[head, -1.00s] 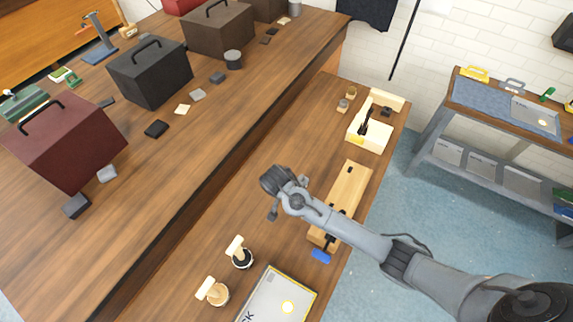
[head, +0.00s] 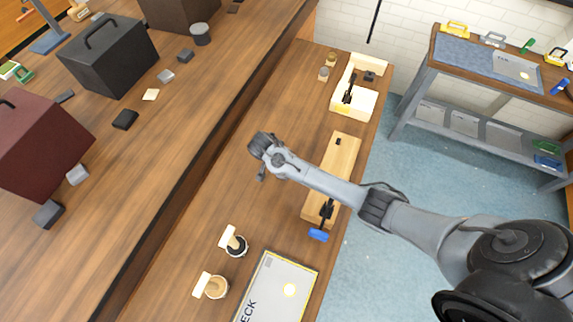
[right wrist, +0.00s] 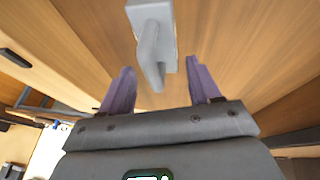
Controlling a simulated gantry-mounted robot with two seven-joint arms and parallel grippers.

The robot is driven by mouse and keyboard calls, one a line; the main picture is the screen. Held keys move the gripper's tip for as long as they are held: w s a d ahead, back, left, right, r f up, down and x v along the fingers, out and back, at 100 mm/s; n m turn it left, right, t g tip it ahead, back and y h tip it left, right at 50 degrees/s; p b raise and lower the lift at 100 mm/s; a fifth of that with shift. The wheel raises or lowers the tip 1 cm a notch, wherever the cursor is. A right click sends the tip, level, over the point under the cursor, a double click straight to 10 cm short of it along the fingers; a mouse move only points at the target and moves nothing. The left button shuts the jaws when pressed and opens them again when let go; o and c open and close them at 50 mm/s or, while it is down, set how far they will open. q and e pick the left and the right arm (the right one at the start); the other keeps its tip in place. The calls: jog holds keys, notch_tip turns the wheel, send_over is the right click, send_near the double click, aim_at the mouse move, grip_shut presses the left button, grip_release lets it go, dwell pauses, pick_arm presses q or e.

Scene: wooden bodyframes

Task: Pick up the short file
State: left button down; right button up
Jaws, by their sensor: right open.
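My right gripper (right wrist: 160,90) is open, with two purple fingers apart. A light grey piece with a flat block and a curved, tapering end (right wrist: 152,40) shows between and beyond its fingertips. It looks apart from both fingers, and I cannot tell whether it is the short file. In the head view the right gripper (head: 261,172) hangs over the wooden table, left of the pale wooden body (head: 343,160), mostly hidden by my wrist. I cannot pick out a file for certain in the head view. My left gripper is not in view.
A blue-handled clamp (head: 318,235) is at the wooden body's near end. Two pale-handled tools (head: 233,241) (head: 211,286) and a flat grey case (head: 270,295) lie nearer. A pale wooden tray (head: 354,107) stands at the back. A raised bench with toolboxes (head: 107,55) is left.

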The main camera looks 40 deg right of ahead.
jog(key=shift+x, duration=1.7)
jog(key=shift+c, duration=0.3)
jog(key=c, duration=1)
jog(key=shift+r, duration=0.15)
